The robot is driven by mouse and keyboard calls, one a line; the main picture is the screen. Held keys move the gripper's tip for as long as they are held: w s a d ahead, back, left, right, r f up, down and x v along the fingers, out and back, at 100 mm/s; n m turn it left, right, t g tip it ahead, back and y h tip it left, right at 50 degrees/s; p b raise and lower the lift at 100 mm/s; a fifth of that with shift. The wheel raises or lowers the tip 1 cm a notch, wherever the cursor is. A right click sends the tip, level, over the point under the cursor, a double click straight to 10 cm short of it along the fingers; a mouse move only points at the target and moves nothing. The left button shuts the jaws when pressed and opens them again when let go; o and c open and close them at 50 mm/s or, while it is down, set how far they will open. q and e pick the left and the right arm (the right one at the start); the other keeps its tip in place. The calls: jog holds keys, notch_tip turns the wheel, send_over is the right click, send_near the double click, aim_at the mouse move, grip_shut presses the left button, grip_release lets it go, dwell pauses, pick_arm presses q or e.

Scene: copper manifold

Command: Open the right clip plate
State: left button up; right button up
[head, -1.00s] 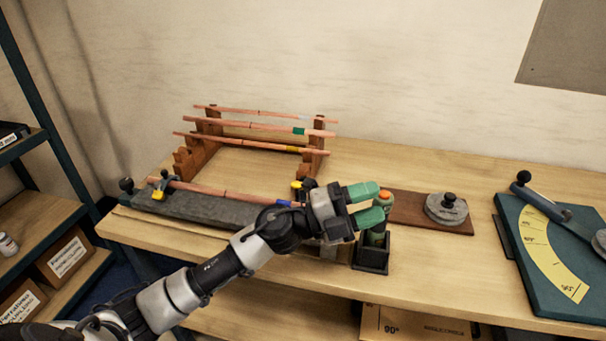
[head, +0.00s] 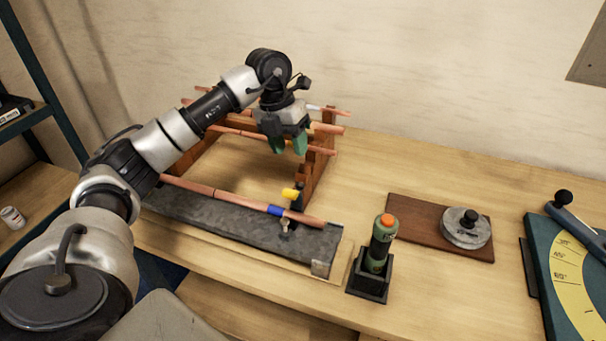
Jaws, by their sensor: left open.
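The right clip plate (head: 290,194) is a small yellow piece on a dark post at the right part of the dark stone-like bed. It sits just behind a copper pipe (head: 235,202) with a blue band that lies along the bed (head: 205,217). Whether the plate is latched over the pipe I cannot tell. My left gripper (head: 288,146) points down with green fingers apart and empty. In the picture it is above the clip, in front of the rack. The left clip is hidden behind my left arm. My right gripper is out of view.
A wooden rack (head: 318,170) with several copper pipes stands behind the bed. A green torch-like tool with an orange top (head: 383,240) stands in a black holder (head: 370,285). Right of it are a brown board (head: 415,222) with a grey disc (head: 466,228) and a teal angle gauge (head: 550,285).

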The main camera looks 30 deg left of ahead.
aim_at(299, 182)
pick_arm(q)
jog(key=p+x, duration=0.2)
jog(key=x, duration=0.6)
jog(key=shift+d+f, duration=0.15)
jog(key=shift+f, duration=0.1)
jog(key=shift+s+d+f, duration=0.1)
jog(key=shift+f, duration=0.3)
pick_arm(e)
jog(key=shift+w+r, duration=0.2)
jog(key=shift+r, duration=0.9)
pick_arm(q)
jog(key=shift+c, duration=0.2)
grip_shut()
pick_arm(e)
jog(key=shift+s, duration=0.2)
